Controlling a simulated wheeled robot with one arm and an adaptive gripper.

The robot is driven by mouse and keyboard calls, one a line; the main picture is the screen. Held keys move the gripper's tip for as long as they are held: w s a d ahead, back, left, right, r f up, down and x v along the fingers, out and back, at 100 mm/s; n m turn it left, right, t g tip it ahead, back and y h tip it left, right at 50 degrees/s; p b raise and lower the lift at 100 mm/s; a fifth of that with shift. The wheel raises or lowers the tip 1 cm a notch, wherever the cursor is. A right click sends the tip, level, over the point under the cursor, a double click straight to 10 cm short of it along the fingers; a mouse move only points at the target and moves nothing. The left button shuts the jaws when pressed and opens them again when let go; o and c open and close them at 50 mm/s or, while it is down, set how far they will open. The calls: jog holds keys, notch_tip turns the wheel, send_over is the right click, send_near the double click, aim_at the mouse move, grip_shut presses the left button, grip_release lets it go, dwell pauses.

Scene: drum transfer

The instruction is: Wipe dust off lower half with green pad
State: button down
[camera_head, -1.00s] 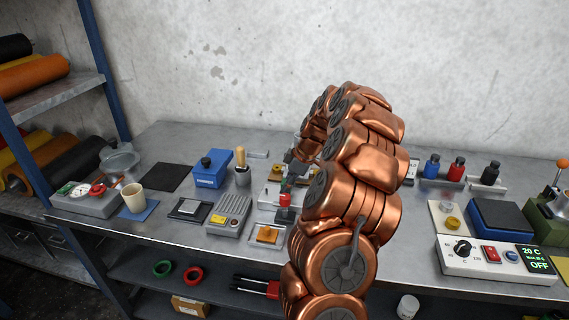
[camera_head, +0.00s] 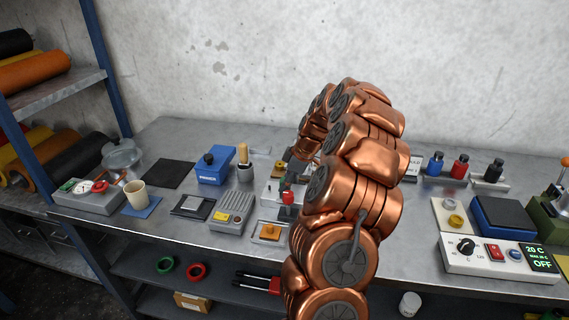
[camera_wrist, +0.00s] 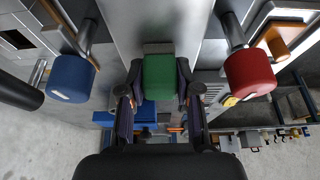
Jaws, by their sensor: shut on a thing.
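The green pad (camera_wrist: 160,75) is between the two fingers of my gripper (camera_wrist: 160,92) in the wrist view, and the fingers are shut on it. A blue-ended handle (camera_wrist: 71,78) is to its left and a red-ended handle (camera_wrist: 249,72) to its right, both on metal stems. In the head view the red end (camera_head: 287,196) shows on the bench beside my arm. My arm hides the gripper and most of the green pad there. I cannot make out a dusty surface or its lower half.
The metal bench (camera_head: 350,268) holds a blue box (camera_head: 214,167), a beige cup (camera_head: 136,194), a grey ribbed block (camera_head: 232,212) and a control box (camera_head: 500,255). Small bottles (camera_head: 457,168) stand at the right back. A shelf of rolls (camera_head: 35,72) is at the left.

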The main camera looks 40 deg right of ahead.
notch_tip(320, 180, up, 2)
jog(key=shift+s+d+r, duration=0.1)
jog(key=shift+r, duration=0.15)
jog(key=shift+r+b, duration=0.35)
jog(key=shift+r, duration=2.4)
